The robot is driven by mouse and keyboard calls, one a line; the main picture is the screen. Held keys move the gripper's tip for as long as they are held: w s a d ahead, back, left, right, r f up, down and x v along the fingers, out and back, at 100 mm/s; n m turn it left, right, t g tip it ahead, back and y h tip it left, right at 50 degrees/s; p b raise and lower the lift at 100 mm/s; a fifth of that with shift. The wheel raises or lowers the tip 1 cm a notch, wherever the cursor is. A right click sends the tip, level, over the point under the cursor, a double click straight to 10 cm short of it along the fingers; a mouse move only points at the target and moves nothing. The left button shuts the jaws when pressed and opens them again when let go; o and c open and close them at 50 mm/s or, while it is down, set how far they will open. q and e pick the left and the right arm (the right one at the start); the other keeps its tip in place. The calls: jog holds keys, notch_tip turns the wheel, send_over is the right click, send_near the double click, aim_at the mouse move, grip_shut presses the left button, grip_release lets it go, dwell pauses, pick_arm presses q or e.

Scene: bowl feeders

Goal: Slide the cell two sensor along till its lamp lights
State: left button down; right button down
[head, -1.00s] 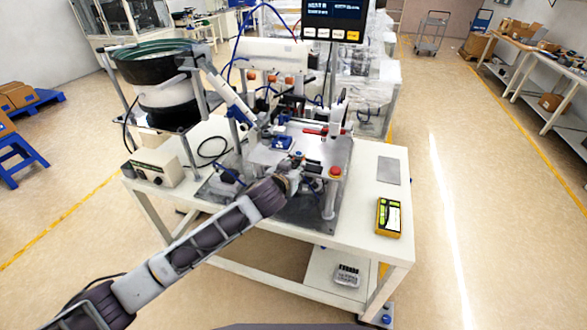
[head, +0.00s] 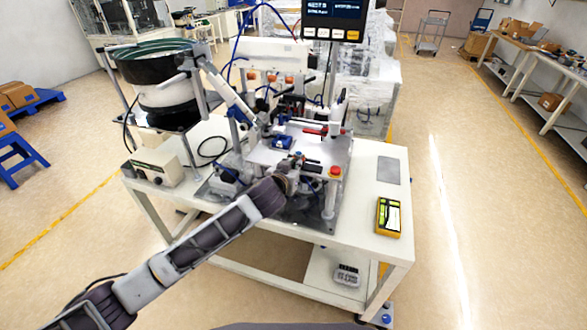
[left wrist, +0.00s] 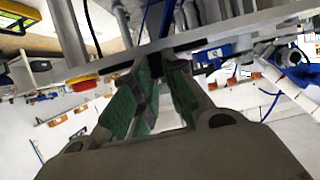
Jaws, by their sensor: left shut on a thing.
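In the head view my left gripper (head: 300,172) is at the front edge of the machine's raised plate (head: 262,155). In the left wrist view its green-padded fingers (left wrist: 166,68) close at the tips at the plate's edge (left wrist: 110,66), with a gap between the pads lower down. They are shut on a small dark part there, which I take to be the cell two sensor; the fingers hide most of it. I cannot make out its lamp or whether it is lit. My right gripper is not in view.
A red button (head: 335,170) stands right of the gripper. A bowl feeder (head: 160,75) stands left, with a control box (head: 155,167) below it. A yellow handheld device (head: 389,216) lies on the white table (head: 365,235). A display (head: 334,20) hangs above.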

pick_arm(q)
jog(key=shift+w+a, duration=0.1)
jog(key=shift+a, duration=0.1)
dwell(0.3)
jog(key=c, duration=1.5)
grip_release()
jog(key=shift+o, duration=0.2)
jog(key=shift+s, duration=0.2)
jog(key=v, duration=1.1)
jog(key=shift+s, duration=0.3)
jog(key=shift+a+r, duration=0.1)
jog(key=shift+r, duration=0.05)
